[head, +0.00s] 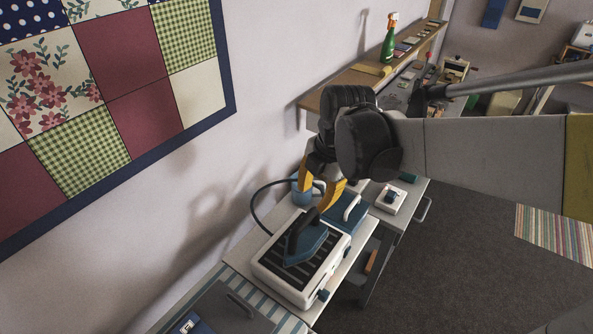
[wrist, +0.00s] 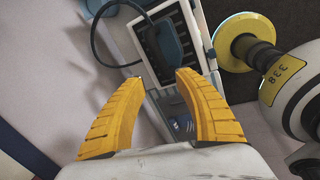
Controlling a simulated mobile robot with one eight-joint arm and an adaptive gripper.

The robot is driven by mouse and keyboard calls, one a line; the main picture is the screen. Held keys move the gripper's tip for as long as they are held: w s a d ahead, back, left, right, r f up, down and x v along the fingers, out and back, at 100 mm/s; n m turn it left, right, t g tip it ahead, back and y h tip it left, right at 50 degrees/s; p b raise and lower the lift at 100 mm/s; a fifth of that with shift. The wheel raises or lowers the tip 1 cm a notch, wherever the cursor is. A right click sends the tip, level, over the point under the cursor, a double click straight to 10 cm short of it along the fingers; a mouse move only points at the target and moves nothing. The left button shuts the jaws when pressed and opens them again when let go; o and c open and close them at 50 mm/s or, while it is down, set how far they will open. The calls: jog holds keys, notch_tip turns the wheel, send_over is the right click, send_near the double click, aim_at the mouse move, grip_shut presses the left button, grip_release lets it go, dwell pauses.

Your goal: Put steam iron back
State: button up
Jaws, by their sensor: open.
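The steam iron (head: 308,244) is blue with a dark handle. In the head view it rests on the dark slatted top of a white base (head: 273,287). In the wrist view the iron (wrist: 169,43) shows beyond the fingertips. A dark cord (head: 257,207) loops from near the iron toward the wall side. My gripper (head: 316,196) has yellow fingers spread apart and empty, above and just behind the iron's handle in the head view. The fingers show apart in the wrist view too (wrist: 162,78). The exact gap between fingers and handle is unclear.
A blue box with a white handle (head: 350,212) stands right behind the iron's base. A white device (head: 390,198) sits on the counter to the right. A wall shelf (head: 334,100) holds a green spray bottle (head: 389,42). The quilted wall hanging (head: 120,90) is at left; carpet at right is open.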

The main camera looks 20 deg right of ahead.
jog(key=s+r+m+t, duration=0.2)
jog(key=s+m, duration=0.3)
jog(key=m, duration=0.6)
jog(key=s+a+r+m+t+h, duration=0.1)
jog(key=s+m, duration=0.4)
jog(key=m, duration=0.6)
jog(key=shift+r+t, duration=0.5)
jog(key=shift+t, duration=0.4)
